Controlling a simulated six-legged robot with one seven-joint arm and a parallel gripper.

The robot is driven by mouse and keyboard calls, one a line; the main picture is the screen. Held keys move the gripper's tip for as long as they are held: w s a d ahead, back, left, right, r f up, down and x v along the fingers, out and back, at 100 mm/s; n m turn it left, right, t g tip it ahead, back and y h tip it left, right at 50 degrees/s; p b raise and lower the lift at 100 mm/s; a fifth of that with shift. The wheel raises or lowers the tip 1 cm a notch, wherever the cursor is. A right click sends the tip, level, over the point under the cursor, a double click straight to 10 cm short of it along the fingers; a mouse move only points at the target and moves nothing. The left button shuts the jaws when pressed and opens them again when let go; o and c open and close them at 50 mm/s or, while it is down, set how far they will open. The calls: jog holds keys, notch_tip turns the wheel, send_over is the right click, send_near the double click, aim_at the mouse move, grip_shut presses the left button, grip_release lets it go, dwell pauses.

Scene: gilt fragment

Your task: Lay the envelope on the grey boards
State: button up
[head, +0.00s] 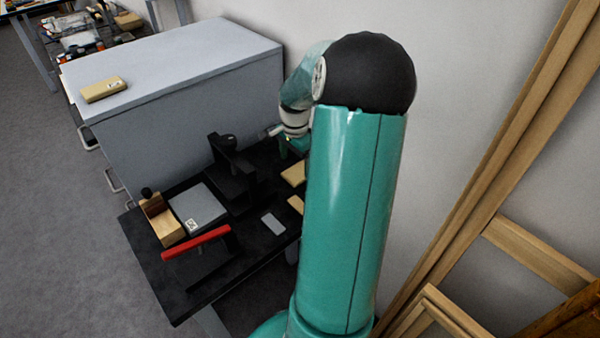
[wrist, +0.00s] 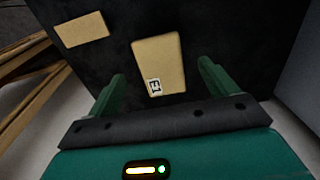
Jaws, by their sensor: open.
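A tan envelope (wrist: 158,58) with a black-and-white tag lies flat on the black table in the wrist view. In the head view a tan piece (head: 293,173), which appears to be the envelope, is partly hidden behind my arm. My gripper (wrist: 161,72) is open and empty above the table, its two green fingers on either side of the envelope's tagged end, apart from it. In the head view my gripper is mostly hidden. The grey boards (head: 195,203), with a tag on top, lie on the left part of the table.
A second tan piece (wrist: 82,29) lies beside the envelope. A black stand (head: 230,170) rises between the envelope and the boards. A wooden block (head: 160,220), a red bar (head: 197,242) and a pale card (head: 273,223) are nearby. A grey cabinet (head: 180,70) bears a tan packet (head: 103,90).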

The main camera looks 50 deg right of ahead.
aim_at(296, 173)
notch_tip(296, 173, down, 4)
jog(key=shift+r, duration=0.15)
jog(key=shift+c, duration=0.3)
jog(key=c, duration=1.1)
jog(key=shift+r, duration=0.15)
